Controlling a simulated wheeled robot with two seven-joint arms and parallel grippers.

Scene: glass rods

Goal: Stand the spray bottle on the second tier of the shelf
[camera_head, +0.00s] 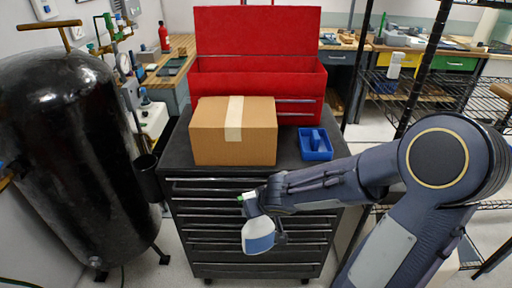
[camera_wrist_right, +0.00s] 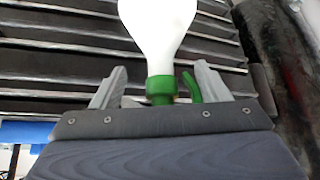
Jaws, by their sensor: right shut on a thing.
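The spray bottle (camera_head: 258,238) has a white and blue body and a green neck and trigger. It hangs in front of the drawer fronts, upright or nearly so, with its head up at my right gripper (camera_head: 266,208). In the right wrist view the white bottle (camera_wrist_right: 160,28) lies between the two grey fingers of my right gripper (camera_wrist_right: 160,88), held near its green collar. The black wire shelf (camera_head: 432,84) stands at the right, partly hidden behind my right arm. My left gripper is not in view.
A black tool cabinet (camera_head: 185,160) carries a cardboard box (camera_head: 205,135), a small blue tray (camera_head: 318,154) and a red toolbox (camera_head: 258,30). A large black tank (camera_head: 70,150) stands at the left. A white item (camera_head: 395,66) shows around the shelf. Open floor lies beside the cabinet.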

